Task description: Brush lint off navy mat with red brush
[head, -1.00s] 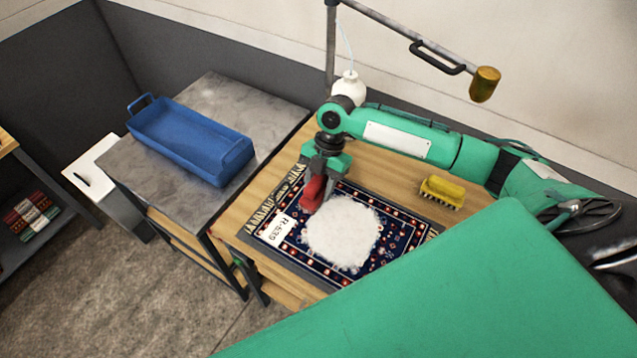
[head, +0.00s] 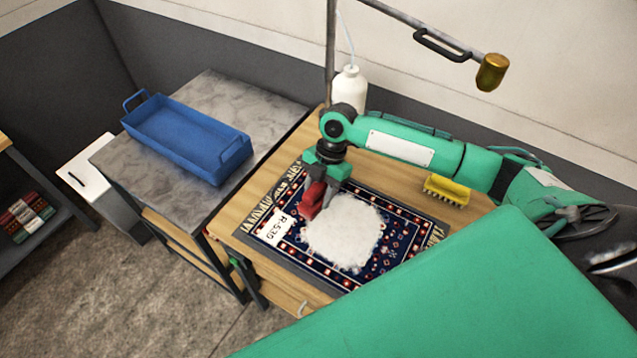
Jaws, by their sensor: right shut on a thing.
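The navy patterned mat (head: 383,265) lies on the wooden table, with fringes at its left and right ends. A white lint patch (head: 343,236) covers its middle. A white tag with "R-539" (head: 279,228) lies near its left end. My right gripper (head: 322,186) is shut on the red brush (head: 315,199) at the left upper edge of the lint. The brush is low over the mat; I cannot tell whether its bristles touch. The gripper's fingers are partly hidden by the wrist and brush. My left gripper is not in view.
A yellow brush (head: 446,190) lies on the table right of the mat. A white bottle (head: 349,88) stands behind the arm, near a metal post. A blue tray (head: 183,138) sits on the grey counter (head: 213,92) to the left.

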